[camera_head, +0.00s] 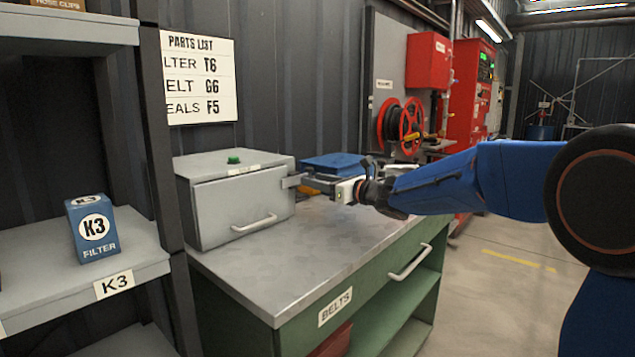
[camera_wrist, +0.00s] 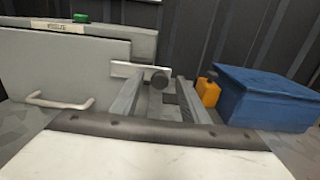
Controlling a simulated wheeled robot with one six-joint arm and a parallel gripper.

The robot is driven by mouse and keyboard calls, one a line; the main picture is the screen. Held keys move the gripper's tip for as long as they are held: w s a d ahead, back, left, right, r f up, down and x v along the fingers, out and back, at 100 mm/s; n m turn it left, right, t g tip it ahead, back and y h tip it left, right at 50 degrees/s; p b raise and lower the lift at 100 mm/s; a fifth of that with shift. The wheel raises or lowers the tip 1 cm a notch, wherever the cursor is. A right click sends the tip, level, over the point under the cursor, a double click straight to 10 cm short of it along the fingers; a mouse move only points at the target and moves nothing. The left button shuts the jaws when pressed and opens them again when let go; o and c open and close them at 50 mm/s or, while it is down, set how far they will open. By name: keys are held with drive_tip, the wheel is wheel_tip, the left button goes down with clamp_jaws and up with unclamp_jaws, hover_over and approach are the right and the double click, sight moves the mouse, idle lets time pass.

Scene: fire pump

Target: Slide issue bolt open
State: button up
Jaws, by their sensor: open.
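The issue box (camera_head: 240,200) is a grey metal case on the bench, with a drop handle on its closed front and a green button on top. It also shows at the left of the wrist view (camera_wrist: 60,68). The issue bolt (camera_head: 292,181) is a pale bar at the box's right side. In the wrist view the bolt (camera_wrist: 125,69) carries a dark round knob (camera_wrist: 159,78). My gripper (camera_head: 318,183) is open at the box's right side. In the wrist view its fingers stand either side of the knob, apparently without touching it.
A blue case (camera_wrist: 265,98) and a yellow item (camera_wrist: 208,92) stand right of the bolt, close to my right finger. The grey bench top (camera_head: 290,250) is clear in front of the box. A shelf with a blue K3 filter box (camera_head: 92,230) stands at left.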

clamp_jaws()
drive_tip(key=shift+w+d, duration=0.7)
drive_tip(key=shift+w, duration=0.2)
drive_tip(key=shift+w+d, duration=0.65)
drive_tip(key=shift+w, duration=0.2)
unclamp_jaws()
drive_tip(key=shift+d, duration=0.1)
drive_tip(key=v, duration=1.7)
drive_tip(key=shift+s+d, duration=0.1)
drive_tip(key=shift+d, duration=0.1)
